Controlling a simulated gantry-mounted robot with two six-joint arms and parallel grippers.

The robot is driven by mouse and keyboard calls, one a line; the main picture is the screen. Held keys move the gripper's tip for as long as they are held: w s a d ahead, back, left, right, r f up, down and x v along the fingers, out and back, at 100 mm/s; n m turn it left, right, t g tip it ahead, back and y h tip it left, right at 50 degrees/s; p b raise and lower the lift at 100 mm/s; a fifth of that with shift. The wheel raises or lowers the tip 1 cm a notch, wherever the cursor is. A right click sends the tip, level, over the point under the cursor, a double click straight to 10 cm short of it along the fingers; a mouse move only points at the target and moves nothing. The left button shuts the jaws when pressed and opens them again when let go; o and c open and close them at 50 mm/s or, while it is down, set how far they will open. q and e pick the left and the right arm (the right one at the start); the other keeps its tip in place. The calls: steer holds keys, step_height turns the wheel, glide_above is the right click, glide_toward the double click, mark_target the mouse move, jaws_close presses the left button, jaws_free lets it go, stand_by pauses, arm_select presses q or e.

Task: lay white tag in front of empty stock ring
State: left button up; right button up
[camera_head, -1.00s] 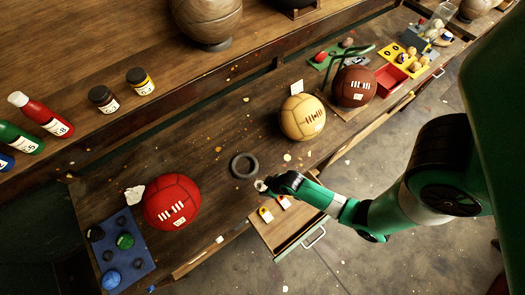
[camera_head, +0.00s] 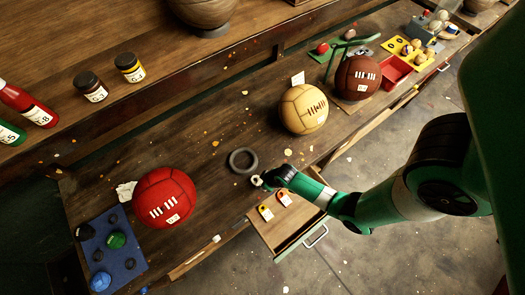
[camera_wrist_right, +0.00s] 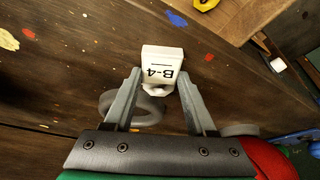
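The white tag (camera_wrist_right: 163,62), marked B-4, sits between the fingertips of my right gripper (camera_wrist_right: 160,84) in the right wrist view. Both fingers appear to press its sides. In the head view the tag (camera_head: 257,181) shows small at the tip of my right gripper (camera_head: 264,179), close above or on the bench. The empty stock ring (camera_head: 243,161) is a dark grey ring lying flat on the bench, just behind the tag. The ring (camera_wrist_right: 140,108) shows partly behind the fingers in the wrist view. My left gripper is not in view.
A red ball (camera_head: 164,197) stands left of the ring and a tan ball (camera_head: 303,109) to its right. A brown ball (camera_head: 357,78) is farther right. An open drawer (camera_head: 281,226) with two small tags juts from the bench front. Scraps lie on the wood.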

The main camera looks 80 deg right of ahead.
steer(key=o, duration=0.4)
steer(key=p+v, duration=0.9)
steer(key=v, duration=0.3)
steer(key=shift+r, duration=0.15)
steer(key=shift+w, duration=0.15)
